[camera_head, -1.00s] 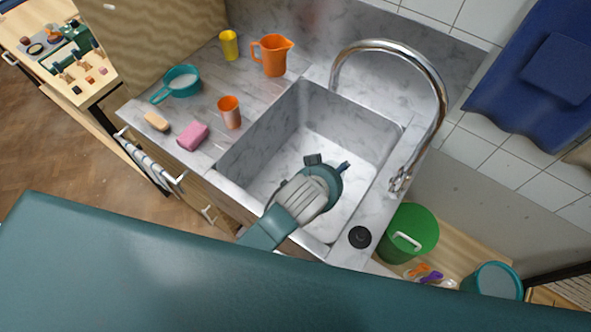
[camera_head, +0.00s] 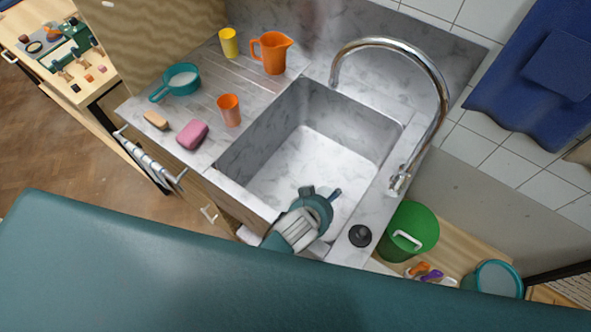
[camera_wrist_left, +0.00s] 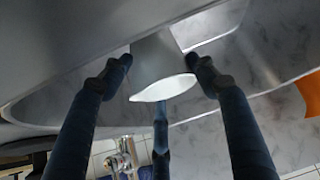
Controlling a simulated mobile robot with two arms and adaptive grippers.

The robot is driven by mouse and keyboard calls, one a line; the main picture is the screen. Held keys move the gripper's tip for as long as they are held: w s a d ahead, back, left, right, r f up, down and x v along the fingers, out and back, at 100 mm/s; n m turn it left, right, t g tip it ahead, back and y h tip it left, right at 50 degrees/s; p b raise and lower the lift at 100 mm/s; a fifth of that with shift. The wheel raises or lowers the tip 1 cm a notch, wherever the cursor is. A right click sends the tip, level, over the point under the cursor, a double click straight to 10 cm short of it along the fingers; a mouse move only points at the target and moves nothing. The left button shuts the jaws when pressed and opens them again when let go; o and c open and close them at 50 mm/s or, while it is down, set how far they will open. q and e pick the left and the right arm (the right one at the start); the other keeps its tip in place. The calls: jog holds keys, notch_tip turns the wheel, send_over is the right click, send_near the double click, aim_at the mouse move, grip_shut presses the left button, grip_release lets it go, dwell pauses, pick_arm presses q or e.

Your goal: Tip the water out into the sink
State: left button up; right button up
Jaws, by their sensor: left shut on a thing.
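My left gripper (camera_head: 320,202) is over the near end of the grey marbled sink (camera_head: 312,165), inside its front wall in the head view. In the left wrist view its dark blue fingers (camera_wrist_left: 160,80) stand on both sides of a pale grey vessel (camera_wrist_left: 155,58) with a bright white oval end, and the gripper is shut on it. I cannot tell whether the oval is water or the vessel's mouth. The vessel is hidden behind the gripper in the head view. The sink floor looks bare. My right gripper is not in view.
A chrome tap (camera_head: 440,90) arches over the sink's right side. On the left drainer stand an orange jug (camera_head: 273,53), orange cup (camera_head: 229,110), yellow cup (camera_head: 229,43), teal pan (camera_head: 181,80), pink sponge (camera_head: 193,134) and tan brush (camera_head: 156,120). A green bucket (camera_head: 420,222) is at right.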

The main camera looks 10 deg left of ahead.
aim_at(323, 191)
pick_arm(q)
jog(key=shift+w+a+r+g+h+p, duration=0.3)
jog(key=shift+a+r+p, duration=0.05)
jog(key=shift+a+r, duration=0.1)
jog(key=shift+w+a+f, duration=0.1)
jog(key=shift+w+a, duration=0.1)
jog(key=shift+a, duration=0.05)
jog(key=shift+w+a+r+n+g+h, duration=0.15)
jog(key=shift+r+n+g+h, duration=0.05)
jog(key=shift+n+g+h, duration=0.1)
jog(key=shift+w+a+r+n+g+h+b, duration=0.1)
jog(key=shift+w+a+n+g+h+b, duration=0.25)
jog(key=shift+a+h+b, duration=0.45)
jog(key=w+a+r+n+g+h+b, duration=0.1)
jog(key=h+b, duration=0.1)
jog(key=b, duration=0.2)
jog(key=w+a+r+n+g+h+b, duration=0.1)
jog(key=h+b, duration=0.1)
jog(key=b, duration=0.3)
jog(key=w+a+r+n+g+h+b, duration=0.1)
jog(key=a+h+b, duration=0.1)
jog(key=b, duration=0.2)
jog(key=shift+g, duration=0.25)
jog(key=shift+w+b, duration=0.1)
jog(key=shift+b, duration=0.25)
